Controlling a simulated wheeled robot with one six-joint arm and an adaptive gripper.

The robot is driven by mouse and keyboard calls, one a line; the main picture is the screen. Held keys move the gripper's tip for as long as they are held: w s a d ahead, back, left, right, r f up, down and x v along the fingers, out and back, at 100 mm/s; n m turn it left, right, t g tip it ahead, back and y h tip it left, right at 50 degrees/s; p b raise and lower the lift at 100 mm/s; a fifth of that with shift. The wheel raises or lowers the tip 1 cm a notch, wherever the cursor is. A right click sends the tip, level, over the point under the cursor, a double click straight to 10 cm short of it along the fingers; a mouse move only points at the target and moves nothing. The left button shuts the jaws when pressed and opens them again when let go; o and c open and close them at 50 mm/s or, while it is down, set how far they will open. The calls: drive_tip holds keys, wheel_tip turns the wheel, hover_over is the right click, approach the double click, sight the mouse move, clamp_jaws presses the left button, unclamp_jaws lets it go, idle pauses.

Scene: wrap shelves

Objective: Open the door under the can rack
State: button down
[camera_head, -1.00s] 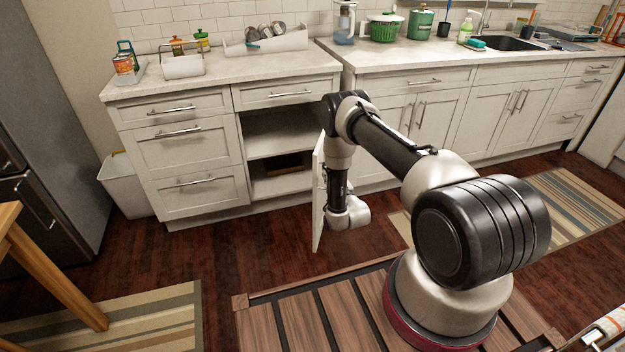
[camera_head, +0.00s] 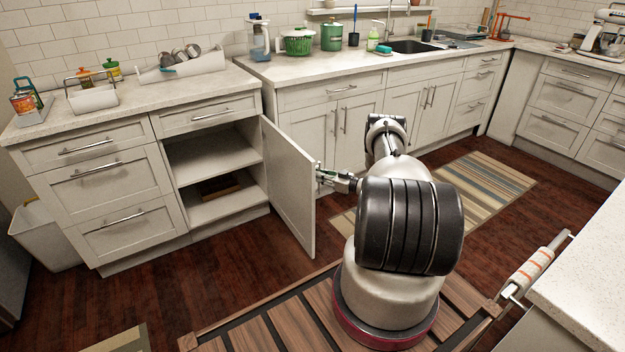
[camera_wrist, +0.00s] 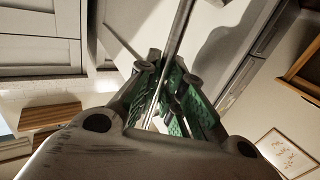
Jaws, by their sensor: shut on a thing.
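The white cabinet door (camera_head: 288,185) stands wide open, hinged on the right side of its open cabinet (camera_head: 212,155) under a drawer. Its inner face shows in the head view, and its free edge points out into the room. My gripper (camera_head: 322,177) is at the outer side of the door near the free edge. In the wrist view my gripper (camera_wrist: 168,95) has its green-padded fingers closed around the metal bar handle (camera_wrist: 180,35). A small rack with cans (camera_head: 28,104) stands at the counter's far left, above the drawers.
A white tray with metal cups (camera_head: 182,64) stands on the counter above the open cabinet. The cabinet has an inner shelf (camera_head: 212,160) and a brown item (camera_head: 218,186) low inside. Closed doors (camera_head: 325,125) are to the right. Dark wood floor (camera_head: 240,262) lies clear before the cabinet.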

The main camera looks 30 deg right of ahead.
drive_tip(key=shift+w+d+r, duration=0.1)
drive_tip(key=shift+w+d, duration=0.05)
drive_tip(key=c, duration=1.5)
unclamp_jaws()
drive_tip(key=shift+w, duration=0.1)
drive_tip(key=v, duration=1.2)
